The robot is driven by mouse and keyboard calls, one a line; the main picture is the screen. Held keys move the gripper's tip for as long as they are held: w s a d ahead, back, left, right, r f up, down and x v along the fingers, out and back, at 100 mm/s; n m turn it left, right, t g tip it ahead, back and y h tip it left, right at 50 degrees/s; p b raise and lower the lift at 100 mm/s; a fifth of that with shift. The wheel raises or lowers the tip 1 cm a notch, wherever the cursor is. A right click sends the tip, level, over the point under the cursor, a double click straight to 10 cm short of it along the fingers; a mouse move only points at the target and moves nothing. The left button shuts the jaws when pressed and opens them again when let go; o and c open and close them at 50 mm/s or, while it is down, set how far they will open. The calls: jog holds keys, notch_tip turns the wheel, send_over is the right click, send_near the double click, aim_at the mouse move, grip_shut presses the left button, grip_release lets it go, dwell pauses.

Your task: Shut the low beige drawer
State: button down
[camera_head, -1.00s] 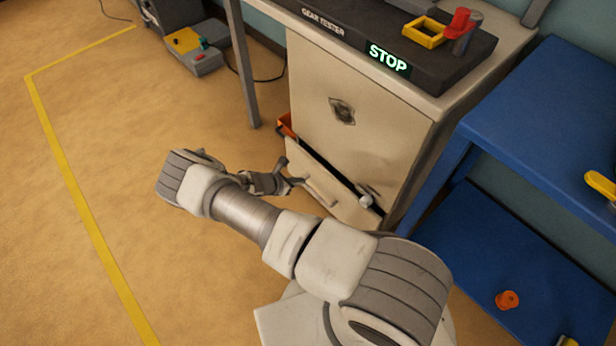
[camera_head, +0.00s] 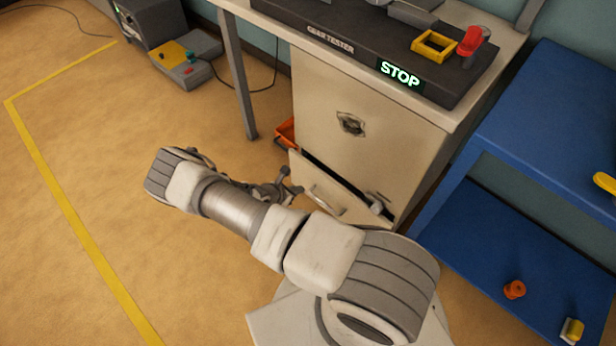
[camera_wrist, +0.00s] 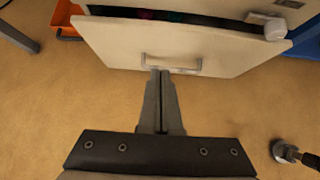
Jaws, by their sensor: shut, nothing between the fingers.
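The low beige drawer (camera_head: 337,192) sits at the bottom of the beige cabinet and stands partly open, with a dark gap along its top edge. It also shows in the wrist view (camera_wrist: 220,55), with a pale bar handle (camera_wrist: 171,65) on its front. My gripper (camera_wrist: 158,72) is shut and empty, its fingertips at the left part of the handle; I cannot tell whether they touch it. In the head view my gripper (camera_head: 287,186) is in front of the drawer's left side, partly hidden by my arm.
An orange bin (camera_head: 286,132) is on the floor left of the drawer. A grey knob-like part (camera_wrist: 275,28) is at the drawer's upper right corner. A blue shelf unit (camera_head: 545,120) stands close on the right. The floor to the left is mostly clear.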

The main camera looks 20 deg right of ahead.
jog(key=b, duration=0.6)
send_near(324, 180)
jog(key=x, duration=0.5)
jog(key=shift+f, duration=0.45)
jog(key=shift+w+d+r, duration=0.1)
jog(key=shift+w+d, duration=0.05)
jog(key=shift+d, duration=0.15)
